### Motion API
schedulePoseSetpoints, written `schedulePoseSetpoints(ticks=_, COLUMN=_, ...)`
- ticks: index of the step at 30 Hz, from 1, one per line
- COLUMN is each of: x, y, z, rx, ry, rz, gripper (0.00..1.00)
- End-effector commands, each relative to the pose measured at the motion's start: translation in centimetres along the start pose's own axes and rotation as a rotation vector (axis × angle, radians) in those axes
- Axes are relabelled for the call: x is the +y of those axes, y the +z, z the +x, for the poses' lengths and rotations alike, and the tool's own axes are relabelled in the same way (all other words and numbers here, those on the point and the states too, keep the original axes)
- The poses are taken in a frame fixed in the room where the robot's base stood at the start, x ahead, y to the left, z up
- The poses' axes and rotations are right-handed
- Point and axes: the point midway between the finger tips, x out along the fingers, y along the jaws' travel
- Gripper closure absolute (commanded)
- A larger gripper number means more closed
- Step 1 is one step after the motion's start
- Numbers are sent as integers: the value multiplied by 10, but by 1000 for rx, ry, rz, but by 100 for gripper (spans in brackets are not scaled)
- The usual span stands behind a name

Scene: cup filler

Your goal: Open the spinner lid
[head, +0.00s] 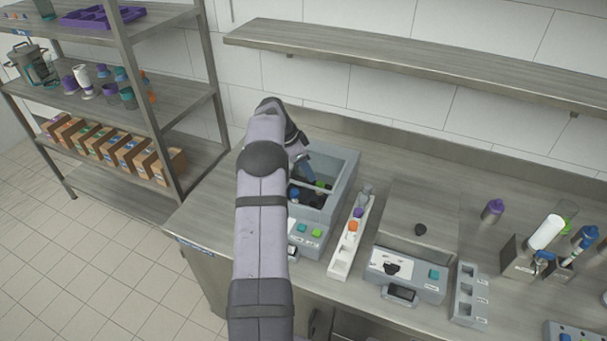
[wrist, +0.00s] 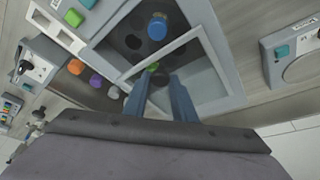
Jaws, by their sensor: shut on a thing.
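The spinner is a grey open-topped box (head: 346,184) left of centre on the counter, with buttons on its front. In the wrist view its lid (wrist: 186,39) shows as a pale-edged, see-through panel. Beyond the lid's edge, a blue-capped tube (wrist: 157,27) and dark round holes are visible inside the box. My gripper (wrist: 161,82) is at the lid, its two blue fingers shut on what seems to be the lid's handle. A dark, green-tinged round shape (wrist: 152,67) shows just past the fingertips. The grip itself is mostly hidden.
A white rack (head: 350,244) with coloured caps stands right of the spinner. Further right is another grey machine (head: 408,272) with a black knob. A wall shelf (head: 430,60) runs above the counter. A shelving unit (head: 140,85) stands at the left.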

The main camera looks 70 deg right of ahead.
Motion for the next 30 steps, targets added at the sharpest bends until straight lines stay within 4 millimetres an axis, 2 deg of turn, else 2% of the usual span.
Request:
schedulePoseSetpoints(ticks=6, x=-12, y=-11, z=2, rx=2, ry=-9, rz=0, gripper=100)
schedulePoseSetpoints(ticks=19, x=-14, y=-13, z=3, rx=1, ry=-10, rz=0, gripper=100)
schedulePoseSetpoints(ticks=20, x=-14, y=-13, z=3, rx=1, ry=-10, rz=0, gripper=71)
schedulePoseSetpoints(ticks=21, x=-14, y=-13, z=3, rx=1, ry=-9, rz=0, gripper=61)
schedulePoseSetpoints(ticks=22, x=-14, y=-13, z=3, rx=1, ry=-9, rz=0, gripper=57)
schedulePoseSetpoints(ticks=30, x=-13, y=-12, z=4, rx=0, ry=-6, rz=0, gripper=57)
